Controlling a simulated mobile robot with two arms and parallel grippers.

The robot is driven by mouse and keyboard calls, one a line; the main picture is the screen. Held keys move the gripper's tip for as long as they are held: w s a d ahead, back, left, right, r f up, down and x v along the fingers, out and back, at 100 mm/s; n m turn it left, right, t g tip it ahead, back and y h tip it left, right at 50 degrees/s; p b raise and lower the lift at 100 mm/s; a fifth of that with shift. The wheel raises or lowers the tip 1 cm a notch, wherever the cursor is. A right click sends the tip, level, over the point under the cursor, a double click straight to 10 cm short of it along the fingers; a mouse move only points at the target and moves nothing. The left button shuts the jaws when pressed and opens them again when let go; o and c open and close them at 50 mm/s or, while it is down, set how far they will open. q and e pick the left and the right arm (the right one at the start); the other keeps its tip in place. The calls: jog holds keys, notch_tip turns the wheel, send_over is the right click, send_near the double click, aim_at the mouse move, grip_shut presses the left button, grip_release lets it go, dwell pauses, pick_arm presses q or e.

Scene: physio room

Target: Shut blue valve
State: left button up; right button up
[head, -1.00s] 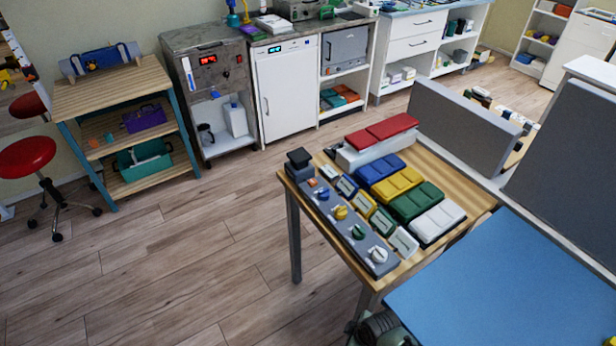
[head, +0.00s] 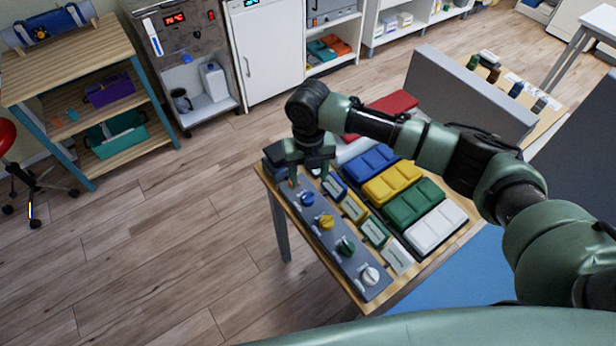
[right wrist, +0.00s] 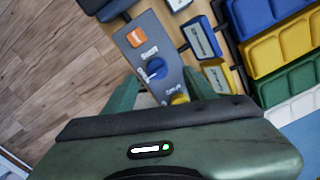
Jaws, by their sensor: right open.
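The blue valve (head: 307,199) is a round knob on a grey panel strip (head: 325,236) along the table's left edge. In the right wrist view the blue valve (right wrist: 156,69) lies between and just beyond the fingers, with "SHUT" above it and a label reading "Open" at its lower right. I cannot tell exactly where its handle points. My right gripper (head: 308,178) is open above the panel's far end, by the blue valve and apparently not touching it. It also shows in the right wrist view (right wrist: 158,92). My left gripper is not in view.
Yellow (head: 326,222), green (head: 345,246) and white (head: 370,275) knobs follow nearer on the panel. Coloured trays (head: 416,201) stand to the right. An orange square (right wrist: 137,37) is above the blue valve. A grey divider (head: 470,95) rises behind.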

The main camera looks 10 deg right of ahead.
aim_at(307, 195)
jog(key=f, duration=0.1)
jog(key=s+f+p, duration=0.1)
jog(key=f, duration=0.2)
jog(key=shift+s+a+f, duration=0.2)
jog(key=shift+s+a, duration=0.05)
jog(key=shift+a, duration=0.15)
jog(key=shift+w+d+f, duration=0.1)
jog(key=shift+w+f, duration=0.05)
jog(key=shift+f, duration=0.4)
jog(key=shift+w+f, duration=0.15)
jog(key=shift+f, duration=0.55)
jog(key=c, duration=1)
grip_shut()
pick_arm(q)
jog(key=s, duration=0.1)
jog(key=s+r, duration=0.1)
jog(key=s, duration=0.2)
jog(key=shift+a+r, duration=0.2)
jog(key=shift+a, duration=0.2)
